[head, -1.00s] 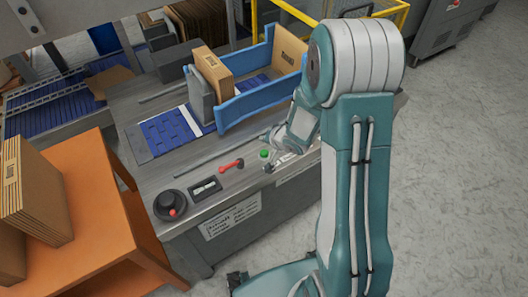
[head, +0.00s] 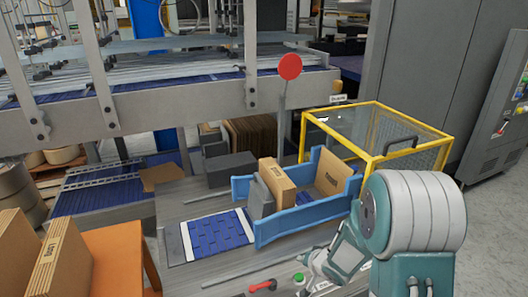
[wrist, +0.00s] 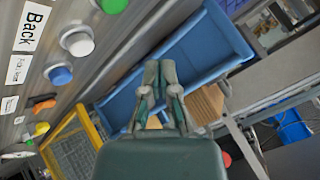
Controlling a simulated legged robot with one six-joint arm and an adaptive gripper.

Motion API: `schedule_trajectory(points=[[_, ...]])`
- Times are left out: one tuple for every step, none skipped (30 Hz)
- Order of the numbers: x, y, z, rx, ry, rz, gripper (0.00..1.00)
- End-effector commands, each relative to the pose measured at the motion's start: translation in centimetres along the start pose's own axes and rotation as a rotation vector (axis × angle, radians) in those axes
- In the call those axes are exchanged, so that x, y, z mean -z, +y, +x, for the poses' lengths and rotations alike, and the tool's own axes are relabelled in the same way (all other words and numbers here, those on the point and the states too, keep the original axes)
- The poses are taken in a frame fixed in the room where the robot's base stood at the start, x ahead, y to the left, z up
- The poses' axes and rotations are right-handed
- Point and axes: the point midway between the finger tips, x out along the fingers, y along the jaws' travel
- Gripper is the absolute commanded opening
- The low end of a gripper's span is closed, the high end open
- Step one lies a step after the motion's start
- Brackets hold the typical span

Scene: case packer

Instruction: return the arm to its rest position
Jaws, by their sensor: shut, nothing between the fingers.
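My gripper (wrist: 160,75) shows in the wrist view with its fingers together and nothing between them. Behind it in that view are the blue-walled carton holder (wrist: 135,85) and part of a brown carton (wrist: 207,103). In the head view my arm comes in from the lower right, bent over the front edge of the machine table.
A red handle (head: 262,286) lies left of the green button. The blue holder (head: 300,222) contains brown cartons. A yellow-framed guard (head: 405,150) stands behind it. The wrist view shows a panel with a blue button (wrist: 62,75) and a white button (wrist: 80,43). Grey floor is at far right.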

Motion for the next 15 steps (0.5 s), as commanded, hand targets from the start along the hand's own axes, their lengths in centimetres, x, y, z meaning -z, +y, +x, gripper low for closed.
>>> schedule_trajectory(points=[[0.7,-0.3,-0.7,-0.015,0.016,-0.016,0.00],[1.2,-0.5,-1.3,-0.030,0.027,-0.030,0.00],[1.9,-0.7,-2.2,-0.055,0.043,-0.051,0.00],[2.5,-0.9,-3.0,-0.078,0.055,-0.067,0.00],[3.0,-1.1,-3.9,-0.101,0.066,-0.084,0.00],[3.7,-1.3,-5.2,-0.134,0.080,-0.107,0.00],[4.1,-1.5,-6.1,-0.158,0.088,-0.122,0.00],[4.5,-1.6,-7.0,-0.181,0.096,-0.136,0.00],[4.9,-1.9,-8.3,-0.210,0.103,-0.154,0.00],[5.2,-2.0,-9.3,-0.232,0.107,-0.167,0.00],[5.4,-2.2,-10.2,-0.253,0.110,-0.178,0.00],[5.7,-2.5,-11.5,-0.278,0.114,-0.192,0.00],[5.8,-2.6,-12.5,-0.297,0.115,-0.202,0.00],[5.9,-2.8,-13.5,-0.315,0.115,-0.212,0.00],[5.9,-3.0,-14.8,-0.337,0.112,-0.224,0.00]])
